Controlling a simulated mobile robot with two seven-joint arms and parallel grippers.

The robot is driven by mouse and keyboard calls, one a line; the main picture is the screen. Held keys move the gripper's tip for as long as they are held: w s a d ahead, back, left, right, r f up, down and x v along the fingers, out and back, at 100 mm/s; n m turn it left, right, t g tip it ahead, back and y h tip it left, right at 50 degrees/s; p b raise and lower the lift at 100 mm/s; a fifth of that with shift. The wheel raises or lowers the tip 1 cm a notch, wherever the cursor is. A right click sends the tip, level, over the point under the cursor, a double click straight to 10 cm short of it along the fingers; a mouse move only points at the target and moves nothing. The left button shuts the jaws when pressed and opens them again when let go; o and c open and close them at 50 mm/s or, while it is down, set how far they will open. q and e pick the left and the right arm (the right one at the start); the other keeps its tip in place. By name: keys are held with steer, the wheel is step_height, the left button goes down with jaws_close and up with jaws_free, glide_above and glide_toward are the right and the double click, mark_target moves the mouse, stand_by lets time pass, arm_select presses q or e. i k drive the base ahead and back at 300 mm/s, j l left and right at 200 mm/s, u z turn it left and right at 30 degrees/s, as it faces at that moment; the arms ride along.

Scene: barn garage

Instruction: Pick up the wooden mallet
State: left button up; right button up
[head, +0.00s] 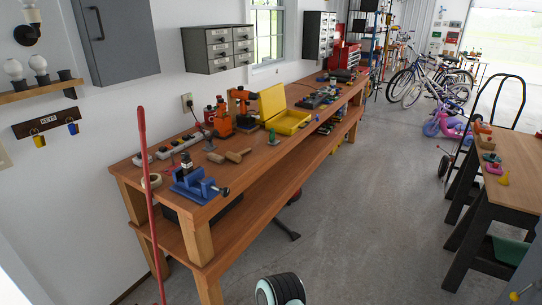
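The wooden mallet (236,156) appears as a small light-brown tool lying on the top of the long wooden workbench (295,135), behind the blue vise (195,184) and in front of the orange tools. It is small in the picture, so head and handle are hard to tell apart. A smaller brown piece lies just to its left; I cannot tell whether it is a separate thing. Neither of my grippers shows in the head view.
An open yellow case (287,121) and a small green-topped item (272,137) are near the mallet. A red pole (148,200) stands at the bench's near end. A second table (515,195) is at right. Grey floor (375,200) lies open between them.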

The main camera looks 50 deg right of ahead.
mark_target(236, 158)
steer(key=z, duration=1.3)
steer(key=u, duration=0.75)
steer(key=i+l+u, duration=0.15)
steer(key=l+u, duration=1.15)
steer(key=l, duration=1.3)
steer(key=k+l+u, duration=0.1)
steer(key=l, duration=0.4)
steer(key=k+l, duration=0.1)
steer(key=l, duration=0.45)
steer(key=k+l+u, duration=0.1)
steer(key=l, duration=0.45)
